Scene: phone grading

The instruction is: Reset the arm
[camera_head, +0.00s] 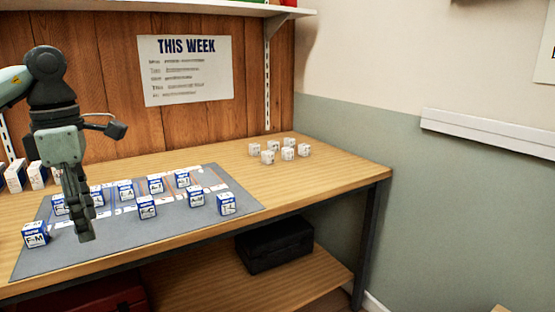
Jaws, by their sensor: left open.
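My left arm comes in from the left, and its gripper (85,232) points down over the left part of the grey mat (95,255). The gripper is open, and I see nothing held in it. It hides part of the mat and of the boxes behind it. Several small blue and white boxes stand on the mat, among them one at the front left (35,234) and one at the right (226,204). My right gripper is not in view.
The wooden table (330,172) has free room at its right end. Several small white cubes (288,153) stand near its back right. A dark case (274,246) lies on the lower shelf (235,283). A "THIS WEEK" sheet (185,70) hangs on the wood wall.

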